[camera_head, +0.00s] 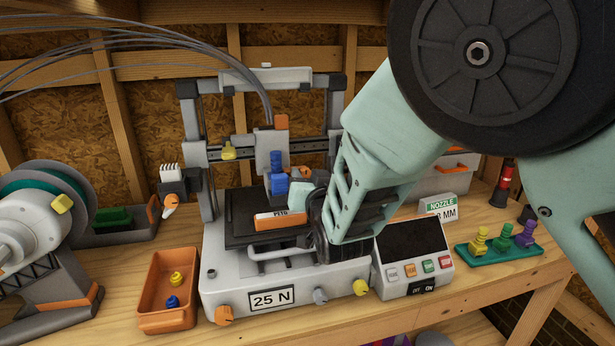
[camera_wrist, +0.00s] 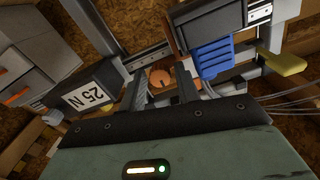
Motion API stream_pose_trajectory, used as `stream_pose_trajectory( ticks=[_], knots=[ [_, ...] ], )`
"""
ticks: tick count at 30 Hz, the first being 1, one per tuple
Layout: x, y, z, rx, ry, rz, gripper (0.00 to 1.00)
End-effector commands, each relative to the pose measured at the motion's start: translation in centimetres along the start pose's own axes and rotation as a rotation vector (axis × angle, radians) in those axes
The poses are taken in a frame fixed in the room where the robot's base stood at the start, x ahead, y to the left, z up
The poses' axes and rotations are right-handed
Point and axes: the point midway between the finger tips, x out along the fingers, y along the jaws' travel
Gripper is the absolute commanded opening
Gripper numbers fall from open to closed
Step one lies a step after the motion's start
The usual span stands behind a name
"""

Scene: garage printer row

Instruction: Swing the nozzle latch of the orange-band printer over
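The printer (camera_head: 208,285) stands mid-bench, with a grey frame and a "25 N" label on its base. Its print head (camera_head: 268,150) has an orange piece on top and a blue finned block (camera_head: 278,178) below; the block also shows in the wrist view (camera_wrist: 212,58). An orange part, apparently the latch (camera_head: 301,172), shows right of the block, partly hidden by my gripper. My gripper (camera_head: 318,205) is at the print head's right side, its fingertips mostly hidden there. In the wrist view the fingers (camera_wrist: 163,88) stand apart, with a round orange part (camera_wrist: 160,77) showing between them; contact is unclear.
An orange bin (camera_head: 150,315) with small nozzles stands left of the printer, and a filament spool (camera_head: 40,225) farther left. A control box (camera_head: 412,255) and a green nozzle rack (camera_head: 500,250) stand right. A dark bed (camera_head: 240,225) with an orange label lies under the head.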

Motion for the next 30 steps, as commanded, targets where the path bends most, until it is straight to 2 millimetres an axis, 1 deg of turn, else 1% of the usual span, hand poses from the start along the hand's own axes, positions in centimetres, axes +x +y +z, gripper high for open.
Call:
stream_pose_trajectory(
  ticks=[1,4,5,11,17,23,30],
  knots=[
    [0.0,0.0,0.0,0.0,0.0,0.0,0.32],
    [0.0,0.0,0.0,0.0,0.0,0.0,0.04],
    [0.0,0.0,0.0,0.0,0.0,0.0,0.0],
    [0.0,0.0,0.1,0.006,0.0,0.0,0.0],
    [0.0,0.4,0.4,0.056,0.001,0.001,0.0],
    [0.0,1.2,1.0,0.18,0.005,0.001,0.0],
    [0.0,2.3,1.9,0.397,0.006,0.0,0.0]
  ],
)
